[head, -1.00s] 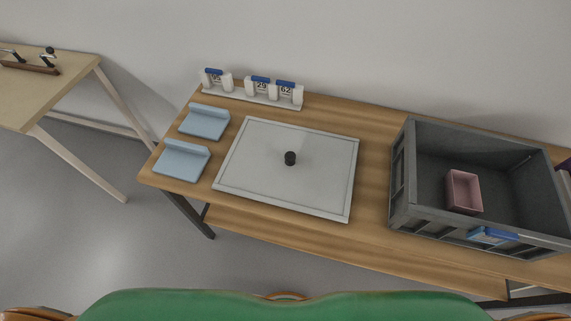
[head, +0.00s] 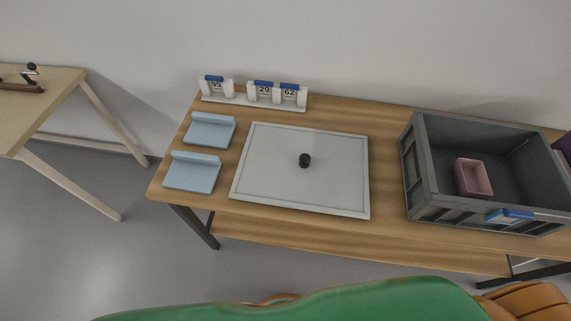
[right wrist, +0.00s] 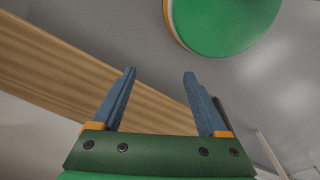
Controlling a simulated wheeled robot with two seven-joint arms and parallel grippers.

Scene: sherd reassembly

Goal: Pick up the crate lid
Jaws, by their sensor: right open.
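The crate lid (head: 270,184) is a flat light-grey rectangle with a raised rim and a black knob (head: 305,160) at its middle. It lies flat on the wooden table in the head view. The grey crate (head: 412,190) stands open to its right, apart from it. My right gripper (right wrist: 160,75) is open and empty in the right wrist view, with a wooden surface and grey floor beyond it. The lid is not in that view. My left gripper is not in view.
Two light-blue angled pieces (head: 192,174) (head: 209,133) lie left of the lid. A white rack with numbered cards (head: 254,102) stands behind. A pink box (head: 474,179) sits inside the crate. Another table (head: 50,95) stands at far left, with floor between.

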